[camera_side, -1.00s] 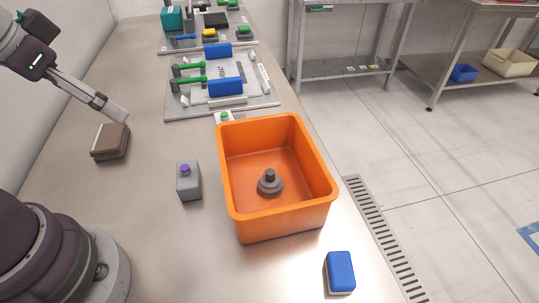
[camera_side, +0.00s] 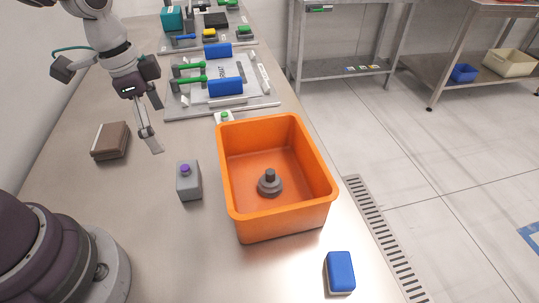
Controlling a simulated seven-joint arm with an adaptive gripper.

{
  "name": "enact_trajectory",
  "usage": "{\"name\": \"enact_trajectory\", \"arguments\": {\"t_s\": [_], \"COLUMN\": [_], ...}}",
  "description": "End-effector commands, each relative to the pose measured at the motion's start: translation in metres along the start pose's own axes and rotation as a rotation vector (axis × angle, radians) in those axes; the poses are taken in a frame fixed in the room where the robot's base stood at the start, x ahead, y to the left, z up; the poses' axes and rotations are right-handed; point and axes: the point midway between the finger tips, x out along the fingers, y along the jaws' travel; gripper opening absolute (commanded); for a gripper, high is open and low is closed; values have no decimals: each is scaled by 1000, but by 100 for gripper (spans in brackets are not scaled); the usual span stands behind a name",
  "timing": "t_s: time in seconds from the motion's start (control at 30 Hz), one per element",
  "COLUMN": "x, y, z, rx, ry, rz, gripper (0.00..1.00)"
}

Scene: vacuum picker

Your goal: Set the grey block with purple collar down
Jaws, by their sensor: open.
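The grey block with purple collar (camera_side: 189,183) stands upright on the metal table, just left of the orange bin. Its purple collar is on top. My gripper (camera_side: 154,141) is above the table, up and to the left of the block in the picture. It is open, empty and apart from the block.
The orange bin (camera_side: 284,222) holds a dark grey stepped round piece (camera_side: 270,183). A brown block (camera_side: 110,141) lies at the left. A blue block (camera_side: 340,272) lies near the front right. Grey boards with blue and green parts (camera_side: 222,98) lie farther back. The front middle table is clear.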

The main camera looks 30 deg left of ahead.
Motion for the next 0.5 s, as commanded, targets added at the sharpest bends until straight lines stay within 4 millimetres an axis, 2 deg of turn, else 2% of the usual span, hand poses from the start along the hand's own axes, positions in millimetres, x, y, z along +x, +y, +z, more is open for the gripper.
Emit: {"name": "enact_trajectory", "arguments": {"t_s": [0.13,0.3,0.5], "x": [20,53,82], "y": [-1,0,3], "z": [0,1,1], "rx": [61,63,63], "ry": [-22,-24,-24], "rz": [32,33,34], "gripper": [100,100,100]}}
